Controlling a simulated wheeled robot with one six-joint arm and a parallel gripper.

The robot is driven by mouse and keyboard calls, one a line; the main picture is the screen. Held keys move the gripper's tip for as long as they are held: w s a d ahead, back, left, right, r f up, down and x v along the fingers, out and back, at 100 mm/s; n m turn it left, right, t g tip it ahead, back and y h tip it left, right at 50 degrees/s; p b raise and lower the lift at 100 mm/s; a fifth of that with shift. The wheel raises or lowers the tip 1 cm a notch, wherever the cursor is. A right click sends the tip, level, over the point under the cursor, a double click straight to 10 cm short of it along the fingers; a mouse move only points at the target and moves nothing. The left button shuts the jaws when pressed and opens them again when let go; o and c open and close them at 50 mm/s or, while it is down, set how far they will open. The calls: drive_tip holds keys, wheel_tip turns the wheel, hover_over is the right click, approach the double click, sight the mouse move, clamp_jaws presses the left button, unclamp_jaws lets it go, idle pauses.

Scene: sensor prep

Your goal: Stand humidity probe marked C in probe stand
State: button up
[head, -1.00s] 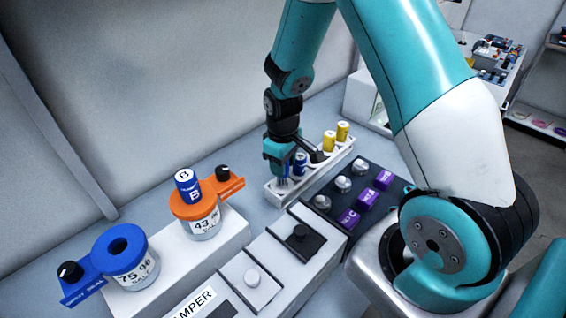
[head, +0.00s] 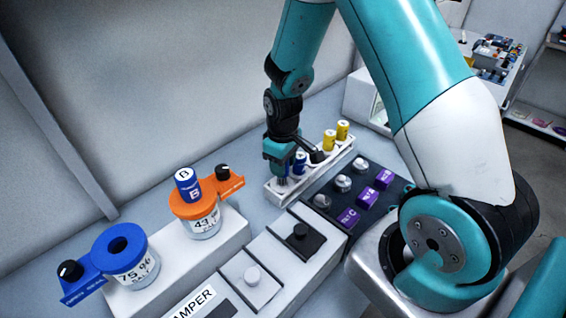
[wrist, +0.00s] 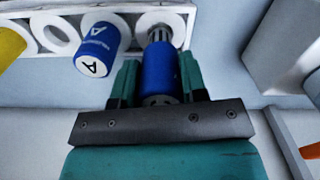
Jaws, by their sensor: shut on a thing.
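My gripper (wrist: 158,84) is shut on a blue probe (wrist: 158,66), with one finger on each side of it. Any letter on this probe is hidden. Its metal tip points at a round white socket at the end of the probe stand (wrist: 103,47); I cannot tell whether the tip is inside the socket. In the head view, my gripper (head: 283,167) is over the near end of the white probe stand (head: 282,199). A blue probe marked A (wrist: 98,50) stands in the stand beside the held one and also shows in the head view (head: 300,162).
Two yellow probes (head: 336,134) stand at the stand's far end. Left are an orange-lidded jar (head: 201,216) holding blue probe B (head: 187,185) and a blue-lidded jar (head: 130,262) with an open hole. A dark panel (head: 353,194) with purple labels lies right of the stand.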

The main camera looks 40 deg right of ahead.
drive_tip(key=shift+f+b, duration=1.2)
drive_tip(key=shift+f, duration=0.85)
idle(2.9)
drive_tip(key=o, duration=1.3)
drive_tip(key=shift+r, duration=0.15)
drive_tip(key=shift+r+p, duration=3.2)
drive_tip(key=shift+r, duration=0.7)
